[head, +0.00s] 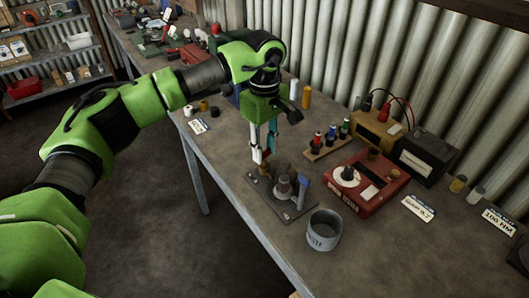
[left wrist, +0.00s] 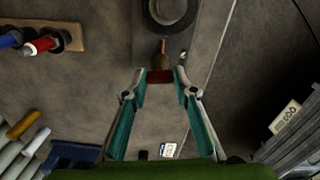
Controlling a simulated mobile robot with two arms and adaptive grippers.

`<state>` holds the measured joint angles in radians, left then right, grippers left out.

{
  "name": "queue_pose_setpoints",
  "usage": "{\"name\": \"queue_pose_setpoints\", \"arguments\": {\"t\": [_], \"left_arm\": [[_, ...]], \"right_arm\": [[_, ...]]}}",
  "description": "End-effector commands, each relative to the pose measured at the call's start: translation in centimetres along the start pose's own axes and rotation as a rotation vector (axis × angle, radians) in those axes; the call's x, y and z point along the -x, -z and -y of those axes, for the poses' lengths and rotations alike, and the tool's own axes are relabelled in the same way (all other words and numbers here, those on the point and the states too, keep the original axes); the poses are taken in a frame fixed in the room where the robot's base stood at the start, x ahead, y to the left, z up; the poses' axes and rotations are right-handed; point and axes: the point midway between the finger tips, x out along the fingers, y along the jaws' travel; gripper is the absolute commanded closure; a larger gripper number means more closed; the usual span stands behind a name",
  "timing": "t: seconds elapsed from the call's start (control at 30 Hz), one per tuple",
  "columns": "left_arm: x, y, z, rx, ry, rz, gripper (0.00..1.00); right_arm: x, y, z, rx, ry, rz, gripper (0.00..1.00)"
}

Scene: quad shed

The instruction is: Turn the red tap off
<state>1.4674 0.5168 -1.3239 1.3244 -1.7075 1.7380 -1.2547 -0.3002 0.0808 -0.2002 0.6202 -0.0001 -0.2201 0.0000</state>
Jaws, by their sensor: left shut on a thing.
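The red tap (left wrist: 160,77) shows in the left wrist view as a short red bar at the end of a brass-coloured stem, below a dark round fitting (left wrist: 170,12). My left gripper (left wrist: 160,74) has its two fingertips at either end of the red bar and is shut on it. In the head view my left gripper (head: 262,158) points down at the far left side of the grey fitting (head: 284,186) on a dark base plate (head: 291,212). The red tap cannot be made out there. My right gripper is not in view.
A grey metal cup (head: 322,232) stands just in front of the plate. The workbench's left edge runs close by; corrugated wall behind.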

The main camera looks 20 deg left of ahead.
Motion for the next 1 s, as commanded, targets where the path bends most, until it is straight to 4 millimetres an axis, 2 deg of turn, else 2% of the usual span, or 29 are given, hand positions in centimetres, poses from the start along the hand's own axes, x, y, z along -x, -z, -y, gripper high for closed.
{"name": "queue_pose_setpoints", "arguments": {"t": [0.4, 0.97, 1.0], "left_arm": [[0.11, 0.04, -0.08, -0.184, -0.003, 0.000, 0.95], [0.17, 0.02, -0.09, -0.210, -0.004, -0.001, 0.95], [0.17, 0.02, -0.09, -0.210, -0.004, -0.001, 0.64]], "right_arm": [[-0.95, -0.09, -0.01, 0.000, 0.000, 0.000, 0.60], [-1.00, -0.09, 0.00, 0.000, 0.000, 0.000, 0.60], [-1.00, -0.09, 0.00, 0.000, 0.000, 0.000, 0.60]]}}
